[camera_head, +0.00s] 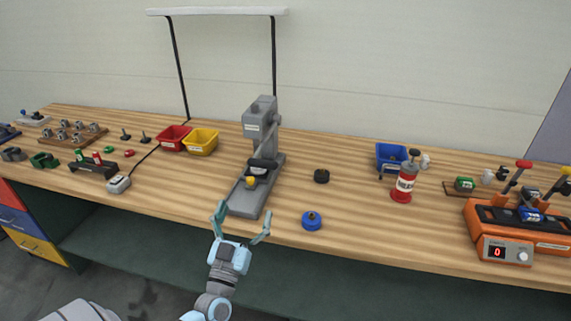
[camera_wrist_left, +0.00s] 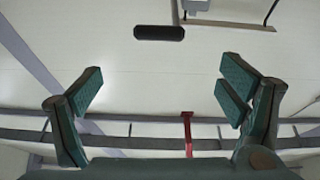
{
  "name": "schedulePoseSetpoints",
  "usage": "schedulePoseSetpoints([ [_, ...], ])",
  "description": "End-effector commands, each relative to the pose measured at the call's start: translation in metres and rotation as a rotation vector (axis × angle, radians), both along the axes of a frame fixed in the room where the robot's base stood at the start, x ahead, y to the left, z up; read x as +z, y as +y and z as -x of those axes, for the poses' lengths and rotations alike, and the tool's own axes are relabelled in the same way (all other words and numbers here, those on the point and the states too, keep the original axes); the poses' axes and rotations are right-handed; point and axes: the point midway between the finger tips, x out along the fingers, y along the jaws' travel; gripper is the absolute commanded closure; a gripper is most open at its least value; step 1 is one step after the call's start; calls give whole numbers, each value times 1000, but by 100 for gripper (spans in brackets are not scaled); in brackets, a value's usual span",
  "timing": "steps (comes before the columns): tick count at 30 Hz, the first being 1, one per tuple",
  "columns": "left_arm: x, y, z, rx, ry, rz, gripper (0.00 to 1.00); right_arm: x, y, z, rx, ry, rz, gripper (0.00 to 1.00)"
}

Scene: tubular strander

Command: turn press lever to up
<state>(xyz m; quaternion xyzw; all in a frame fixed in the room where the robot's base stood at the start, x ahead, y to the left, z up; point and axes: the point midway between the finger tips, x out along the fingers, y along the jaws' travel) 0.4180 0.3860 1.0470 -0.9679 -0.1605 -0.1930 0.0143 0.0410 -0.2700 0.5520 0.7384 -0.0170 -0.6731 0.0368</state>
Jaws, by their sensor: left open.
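The grey press (camera_head: 261,130) stands on the workbench in the head view, with its base reaching toward the front edge. Its lever (camera_head: 270,139) slants down toward the front and ends in a dark grip (camera_head: 263,163) above a small yellow part (camera_head: 250,182) on the base. My left gripper (camera_head: 244,222) is open and empty, below and in front of the press base, near the bench's front edge. In the left wrist view the open fingers (camera_wrist_left: 164,105) have nothing between them. A dark rounded bar (camera_wrist_left: 158,33) beyond them looks like the lever grip. My right gripper is not in view.
Yellow (camera_head: 201,142) and red (camera_head: 173,138) bins stand left of the press. A lamp frame (camera_head: 217,12) rises behind.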

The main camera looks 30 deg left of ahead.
Motion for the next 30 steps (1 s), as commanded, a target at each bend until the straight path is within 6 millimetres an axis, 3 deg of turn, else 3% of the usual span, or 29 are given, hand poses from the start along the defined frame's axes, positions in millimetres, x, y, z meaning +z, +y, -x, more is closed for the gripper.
schedulePoseSetpoints([
  [5,8,1,-18,18,-6,-36,11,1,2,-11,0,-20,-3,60],
  [12,33,18,-78,12,-5,-37,11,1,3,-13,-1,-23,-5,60],
  [18,49,33,-116,14,-3,-35,11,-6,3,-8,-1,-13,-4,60],
  [23,55,38,-129,14,1,-35,11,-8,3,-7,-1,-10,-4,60],
  [30,56,39,-131,14,2,-35,11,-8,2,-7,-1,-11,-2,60],
])
